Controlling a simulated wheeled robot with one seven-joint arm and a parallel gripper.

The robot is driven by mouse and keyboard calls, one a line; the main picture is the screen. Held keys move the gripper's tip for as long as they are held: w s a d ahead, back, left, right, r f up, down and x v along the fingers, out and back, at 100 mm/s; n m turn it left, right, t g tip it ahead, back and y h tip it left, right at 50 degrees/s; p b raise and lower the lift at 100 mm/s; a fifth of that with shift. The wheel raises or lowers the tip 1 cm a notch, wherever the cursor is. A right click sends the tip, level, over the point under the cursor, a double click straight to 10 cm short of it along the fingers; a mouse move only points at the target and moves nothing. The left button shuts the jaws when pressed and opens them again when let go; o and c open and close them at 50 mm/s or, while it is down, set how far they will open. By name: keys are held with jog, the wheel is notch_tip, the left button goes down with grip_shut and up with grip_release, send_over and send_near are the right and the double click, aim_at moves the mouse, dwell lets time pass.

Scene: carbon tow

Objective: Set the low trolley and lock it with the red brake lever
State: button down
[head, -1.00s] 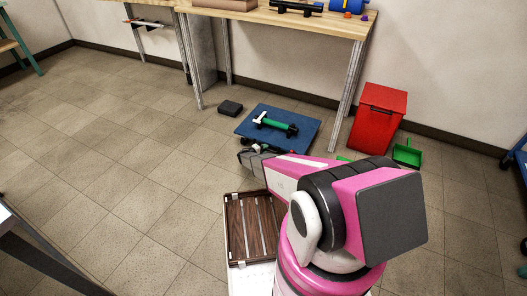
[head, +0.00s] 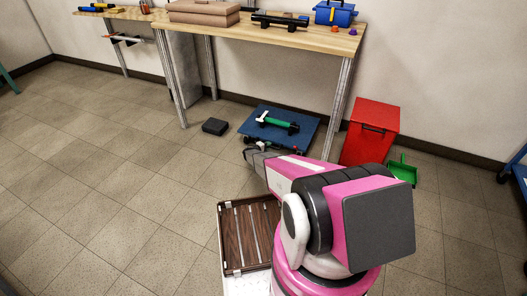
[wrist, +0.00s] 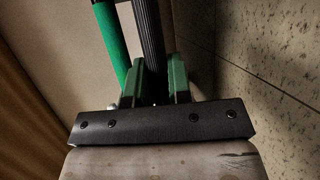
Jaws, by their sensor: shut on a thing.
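The low trolley (head: 266,138) is a blue flat deck close to the floor in front of the workbench. A green cylinder with a white end piece (head: 276,123) lies on it. My gripper (wrist: 161,78) has green fingers, shut on a dark ribbed bar (wrist: 150,35) in the wrist view. A green tube (wrist: 110,42) runs left of the bar. In the head view my arm reaches the trolley's near edge and hides the fingers. A small red bit (head: 298,152) shows at that edge; I cannot tell whether it is the brake lever.
The wooden workbench (head: 270,34) stands behind the trolley, its metal leg at the trolley's right. A red bin (head: 370,132) and green dustpan (head: 402,171) stand to the right. A small black box (head: 214,126) lies on the floor at left. Floor further left is clear.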

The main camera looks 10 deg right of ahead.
aim_at(271, 141)
jog(key=shift+w+d, duration=0.65)
jog(key=shift+w, duration=0.3)
jog(key=shift+w+d, duration=0.6)
jog(key=shift+w, duration=0.3)
jog(key=c, duration=1.1)
grip_release()
jog(key=shift+w+d, duration=0.1)
jog(key=shift+o, duration=0.2)
jog(key=v, duration=1.1)
jog(key=shift+d, duration=0.1)
